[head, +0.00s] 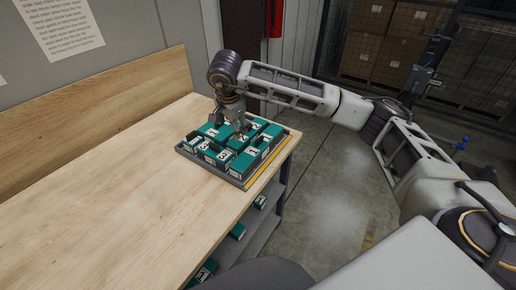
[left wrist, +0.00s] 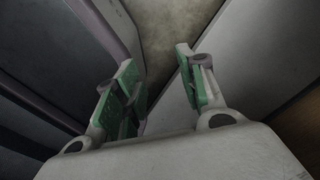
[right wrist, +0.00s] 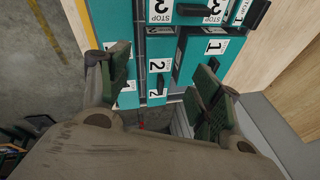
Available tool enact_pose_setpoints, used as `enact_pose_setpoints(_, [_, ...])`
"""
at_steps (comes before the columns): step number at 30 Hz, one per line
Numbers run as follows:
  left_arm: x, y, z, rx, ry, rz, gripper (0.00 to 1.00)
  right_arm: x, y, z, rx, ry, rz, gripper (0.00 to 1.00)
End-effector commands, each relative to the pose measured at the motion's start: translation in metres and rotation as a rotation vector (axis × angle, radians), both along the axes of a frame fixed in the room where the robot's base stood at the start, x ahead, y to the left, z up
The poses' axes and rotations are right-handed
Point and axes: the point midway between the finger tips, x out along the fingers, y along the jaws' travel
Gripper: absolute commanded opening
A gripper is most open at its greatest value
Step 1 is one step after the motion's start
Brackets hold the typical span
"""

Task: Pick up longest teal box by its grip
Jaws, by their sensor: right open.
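Several teal boxes with white number labels and dark grips sit packed in a grey tray (head: 243,187) on the table. A long teal box (head: 263,151) lies along the tray's right side; I cannot tell for sure that it is the longest. My right gripper (head: 240,130) is over the tray, pointing down. In the right wrist view its open fingers (right wrist: 160,75) stand apart above teal boxes labelled 1, 2 and 3, with a narrow box (right wrist: 157,72) labelled 2 between them. Nothing is held. My left gripper (left wrist: 157,62) is open and empty, away from the table.
The wooden table (head: 110,190) is clear left of the tray. A yellow strip (head: 268,163) runs by the tray near the table's right edge. More teal boxes (head: 238,231) lie on a shelf below. A wooden backboard (head: 110,95) stands behind the table.

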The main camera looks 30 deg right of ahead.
Motion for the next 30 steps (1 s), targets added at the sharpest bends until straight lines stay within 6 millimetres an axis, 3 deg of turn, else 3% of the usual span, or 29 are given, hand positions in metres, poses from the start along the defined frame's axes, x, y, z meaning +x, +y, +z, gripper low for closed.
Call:
enact_pose_setpoints(4, [0.0, 0.0, 0.0, 0.0, 0.0, 0.0, 0.4, -0.01, -0.027, 0.002, -0.143, 0.053, 0.039, 0.64])
enact_pose_setpoints(9, [0.003, 0.0, 0.0, 0.0, -0.003, 0.0, 0.4, -0.025, -0.045, 0.004, -0.248, 0.147, 0.115, 0.64])
enact_pose_setpoints(20, [0.022, -0.002, 0.002, -0.003, -0.025, 0.0, 0.4, -0.026, -0.047, 0.004, -0.275, 0.172, 0.195, 0.64])
enact_pose_setpoints(30, [0.013, -0.003, 0.001, -0.004, -0.016, 0.001, 0.4, -0.025, -0.048, 0.0, -0.274, 0.173, 0.193, 0.64])
